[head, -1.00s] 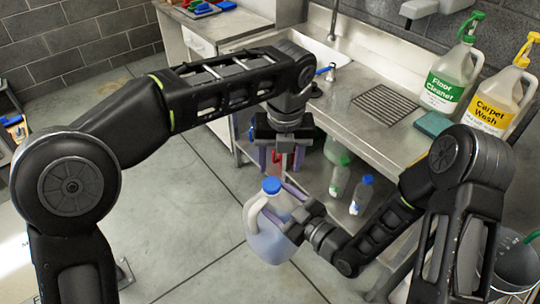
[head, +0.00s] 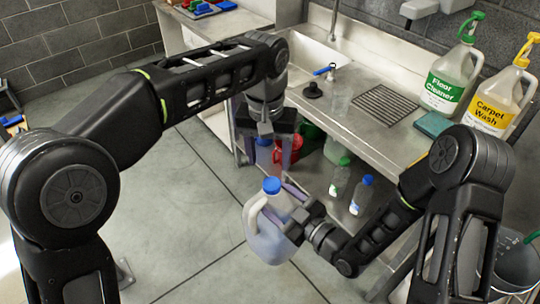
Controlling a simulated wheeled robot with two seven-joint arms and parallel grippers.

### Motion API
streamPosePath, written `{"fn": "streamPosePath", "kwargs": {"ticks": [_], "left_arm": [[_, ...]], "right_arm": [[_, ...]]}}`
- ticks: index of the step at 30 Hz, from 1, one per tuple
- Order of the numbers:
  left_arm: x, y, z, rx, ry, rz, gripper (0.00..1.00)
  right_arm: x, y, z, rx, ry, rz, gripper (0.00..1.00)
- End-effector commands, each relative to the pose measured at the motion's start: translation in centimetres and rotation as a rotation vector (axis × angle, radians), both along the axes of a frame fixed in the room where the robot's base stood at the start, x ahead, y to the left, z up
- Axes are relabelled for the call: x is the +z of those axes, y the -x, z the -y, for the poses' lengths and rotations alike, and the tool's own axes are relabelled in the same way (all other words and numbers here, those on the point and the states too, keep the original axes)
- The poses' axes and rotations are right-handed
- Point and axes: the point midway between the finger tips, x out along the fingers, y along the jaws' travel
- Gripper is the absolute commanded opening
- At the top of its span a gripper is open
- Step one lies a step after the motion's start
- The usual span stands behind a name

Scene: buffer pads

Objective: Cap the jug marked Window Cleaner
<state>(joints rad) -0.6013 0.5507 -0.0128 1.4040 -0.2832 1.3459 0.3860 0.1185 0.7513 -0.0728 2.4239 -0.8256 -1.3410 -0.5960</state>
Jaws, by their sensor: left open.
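A translucent jug (head: 268,243) with pale bluish liquid and a white handle hangs in front of the sink bench. A blue cap (head: 271,185) sits on top of its neck. No label on it faces me, so I cannot read its marking. My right gripper (head: 290,212) is at the jug's right side near the handle and neck. Its fingers are partly hidden, and the jug appears held off the floor. My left gripper (head: 268,148) is open, pointing down above and behind the jug, apart from the cap.
The steel bench (head: 385,140) carries a Floor Cleaner jug (head: 449,80), a Carpet Wash jug (head: 500,98), a teal sponge (head: 433,124) and a black plunger-like item (head: 312,90). Bottles, including a blue-capped one (head: 361,195), and a red container (head: 290,150) stand on the lower shelf.

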Motion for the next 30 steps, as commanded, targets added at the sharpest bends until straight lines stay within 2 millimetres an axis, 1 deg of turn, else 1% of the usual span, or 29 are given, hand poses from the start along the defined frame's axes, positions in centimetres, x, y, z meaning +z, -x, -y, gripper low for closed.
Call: {"fn": "streamPosePath", "kwargs": {"ticks": [1, 3, 6, 9, 13, 23, 26, 30], "left_arm": [[0.1, 0.1, 0.1, 0.098, 0.008, -0.006, 0.57], [0.1, 0.1, 0.2, 0.231, 0.017, -0.013, 0.57], [0.1, 0.1, 0.3, 0.375, 0.023, -0.021, 0.57], [0.0, 0.1, 0.3, 0.459, 0.026, -0.023, 0.57], [0.0, 0.1, 0.3, 0.499, 0.027, -0.024, 0.57], [-0.1, 0.1, 0.3, 0.498, 0.026, -0.024, 0.57], [-0.6, 0.1, 0.3, 0.498, 0.025, -0.025, 0.57], [-2.0, 0.1, 0.3, 0.498, 0.024, -0.027, 0.57]], "right_arm": [[0.4, -0.1, -0.1, 0.002, -0.004, 0.010, 0.00], [0.4, -0.1, -0.1, 0.002, -0.004, 0.010, 0.00], [0.4, -0.1, -0.1, 0.002, -0.004, 0.010, 0.00], [0.4, -0.1, -0.1, 0.002, -0.004, 0.010, 0.00], [0.4, -0.1, -0.1, 0.002, -0.004, 0.010, 0.00], [0.4, -0.1, -0.1, 0.002, -0.004, 0.010, 0.00], [0.4, -0.1, -0.1, 0.002, -0.004, 0.010, 0.00], [0.4, -0.1, -0.1, 0.002, -0.004, 0.010, 0.00]]}}
